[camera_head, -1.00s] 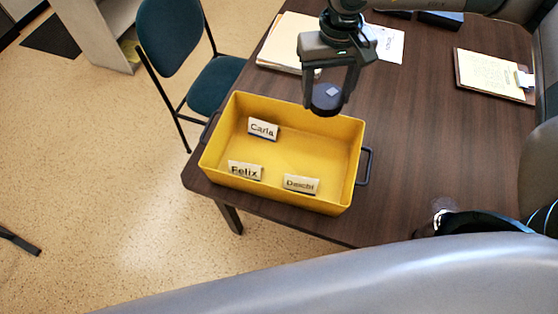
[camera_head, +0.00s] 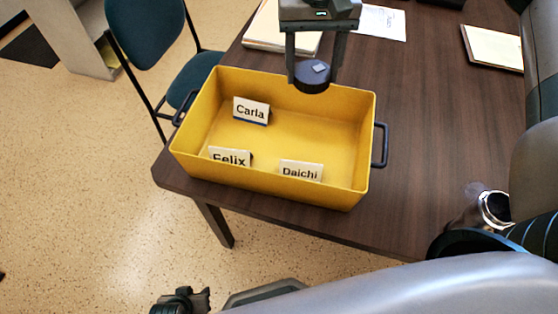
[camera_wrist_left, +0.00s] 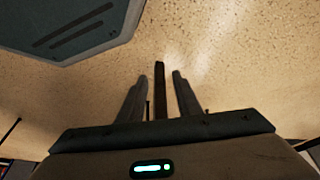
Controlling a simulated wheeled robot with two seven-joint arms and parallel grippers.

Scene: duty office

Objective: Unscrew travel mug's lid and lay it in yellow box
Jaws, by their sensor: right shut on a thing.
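My right gripper (camera_head: 313,70) is shut on a round, dark lid (camera_head: 312,84) with a small grey patch on top. It holds the lid at the back wall of the yellow box (camera_head: 190,150), in front of that wall in the picture; the height above the box is hard to judge. An open dark mug (camera_head: 470,212) with a shiny rim stands at the right, partly hidden by my body. My left gripper (camera_head: 200,299) is low at the bottom edge, away from the table. In the left wrist view its fingers (camera_wrist_left: 159,82) are apart, over the floor.
Inside the box stand name cards Carla (camera_head: 251,110), Felix (camera_head: 230,157) and Daichi (camera_head: 301,171). A green chair (camera_head: 148,30) is at the left.

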